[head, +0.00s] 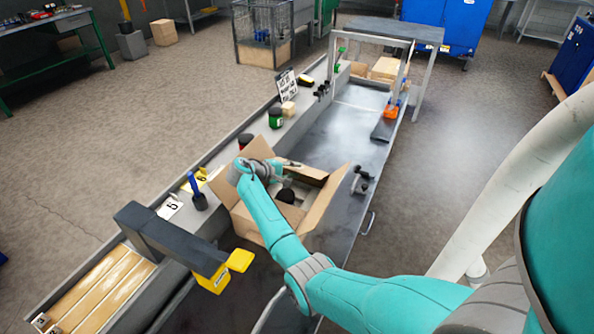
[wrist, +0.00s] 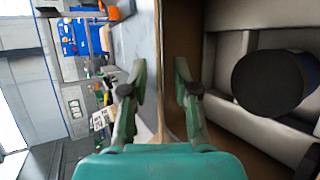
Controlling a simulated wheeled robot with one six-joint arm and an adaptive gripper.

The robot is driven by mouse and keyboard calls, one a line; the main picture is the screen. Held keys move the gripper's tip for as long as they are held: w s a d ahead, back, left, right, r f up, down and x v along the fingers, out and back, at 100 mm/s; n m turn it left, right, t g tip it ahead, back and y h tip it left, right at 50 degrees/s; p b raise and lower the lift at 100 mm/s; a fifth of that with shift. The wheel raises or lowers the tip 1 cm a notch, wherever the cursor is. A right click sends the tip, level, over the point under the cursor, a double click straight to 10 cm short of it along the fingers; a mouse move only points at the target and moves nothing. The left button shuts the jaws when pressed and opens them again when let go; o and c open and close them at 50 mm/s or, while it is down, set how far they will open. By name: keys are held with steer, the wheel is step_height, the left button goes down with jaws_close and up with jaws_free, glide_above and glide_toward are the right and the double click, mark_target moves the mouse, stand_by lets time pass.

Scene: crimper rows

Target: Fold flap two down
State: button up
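An open cardboard box (head: 321,203) stands on the grey bench, its flaps raised or splayed outward. Which of them is flap two cannot be read. Inside are pale dividers and a dark round item (head: 285,196), seen large at right in the wrist view (wrist: 268,82). My gripper (head: 290,163) is at the box's far side, partly hidden by my arm. In the wrist view my gripper (wrist: 158,75) has its two fingers apart. A thin upright cardboard edge (wrist: 158,40) runs between them, with a gap on each side.
A yellow-and-dark fixture (head: 215,272) stands near the box's left front. Green jars (head: 275,118) and small items line the left ledge. A black clamp-like tool (head: 361,180) lies right of the box.

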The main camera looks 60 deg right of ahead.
steer(key=shift+x, duration=1.15)
jaws_close()
steer(key=shift+a+f, duration=0.1)
steer(key=shift+f, duration=0.05)
